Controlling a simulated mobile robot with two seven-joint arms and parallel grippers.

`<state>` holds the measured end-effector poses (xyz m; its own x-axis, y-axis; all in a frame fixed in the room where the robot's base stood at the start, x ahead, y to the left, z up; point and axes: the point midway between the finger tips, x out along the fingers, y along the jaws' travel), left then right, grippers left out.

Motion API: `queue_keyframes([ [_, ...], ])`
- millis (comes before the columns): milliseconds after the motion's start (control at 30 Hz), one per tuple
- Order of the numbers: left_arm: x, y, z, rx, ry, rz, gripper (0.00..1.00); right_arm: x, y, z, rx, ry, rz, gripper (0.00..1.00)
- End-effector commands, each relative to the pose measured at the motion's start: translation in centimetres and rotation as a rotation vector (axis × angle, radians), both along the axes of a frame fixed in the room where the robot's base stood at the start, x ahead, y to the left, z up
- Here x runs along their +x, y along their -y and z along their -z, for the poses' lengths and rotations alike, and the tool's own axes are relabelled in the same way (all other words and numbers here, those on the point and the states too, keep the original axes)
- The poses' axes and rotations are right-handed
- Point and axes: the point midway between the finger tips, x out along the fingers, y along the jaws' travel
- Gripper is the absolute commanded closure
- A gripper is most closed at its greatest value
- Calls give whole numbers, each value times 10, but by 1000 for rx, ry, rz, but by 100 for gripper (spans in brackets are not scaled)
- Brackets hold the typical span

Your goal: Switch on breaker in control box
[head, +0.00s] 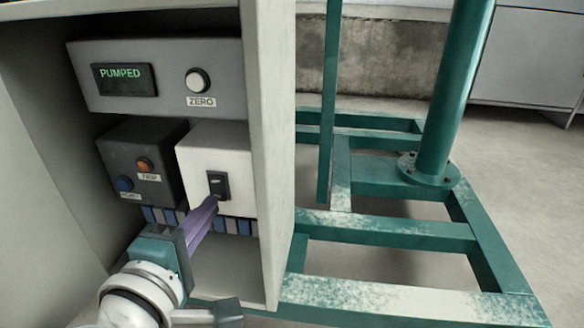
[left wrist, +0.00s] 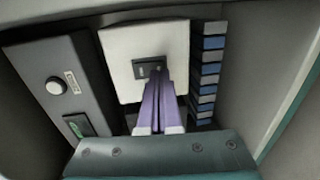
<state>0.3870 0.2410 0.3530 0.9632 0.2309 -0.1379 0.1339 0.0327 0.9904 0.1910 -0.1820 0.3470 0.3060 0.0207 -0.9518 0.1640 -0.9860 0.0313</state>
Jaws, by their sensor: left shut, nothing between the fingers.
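The control box (head: 257,100) is an open grey cabinet on the left of the head view. The breaker is a white block (head: 215,158) with a small black switch (head: 218,185) on its front. In the left wrist view the white block (left wrist: 120,45) and its black switch (left wrist: 150,68) are straight ahead. My left gripper (head: 212,204) is shut and empty, its purple fingers pointing up at the switch. The fingertips (left wrist: 158,78) are at or very near the switch's edge; I cannot tell whether they touch. The switch's position is unclear. My right gripper is not in view.
A display panel (head: 165,75) reading "PUMPED" with a ZERO knob is above. A dark box (head: 135,150) with orange and blue buttons sits left of the breaker. Blue-grey terminals (head: 238,226) run below. A green steel frame (head: 400,235) stands right of the cabinet wall.

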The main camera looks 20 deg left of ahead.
Motion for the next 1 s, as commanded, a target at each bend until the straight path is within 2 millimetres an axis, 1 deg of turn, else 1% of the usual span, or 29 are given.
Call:
queue_keyframes([
  [33, 5, -1, 3, -1, 1, -1, 100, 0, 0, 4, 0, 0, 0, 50],
  [200, 12, -3, 2, -1, -1, -1, 100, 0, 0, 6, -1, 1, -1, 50],
  [500, 12, -3, 2, 0, -1, -1, 100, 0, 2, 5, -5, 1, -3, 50],
  [600, 17, -4, 4, 0, 0, -1, 100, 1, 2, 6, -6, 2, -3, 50],
  [800, 16, -4, 3, 1, 0, -1, 100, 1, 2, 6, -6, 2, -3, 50],
  [1000, 15, 1, 6, 0, -2, 1, 100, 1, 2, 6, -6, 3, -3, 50],
])
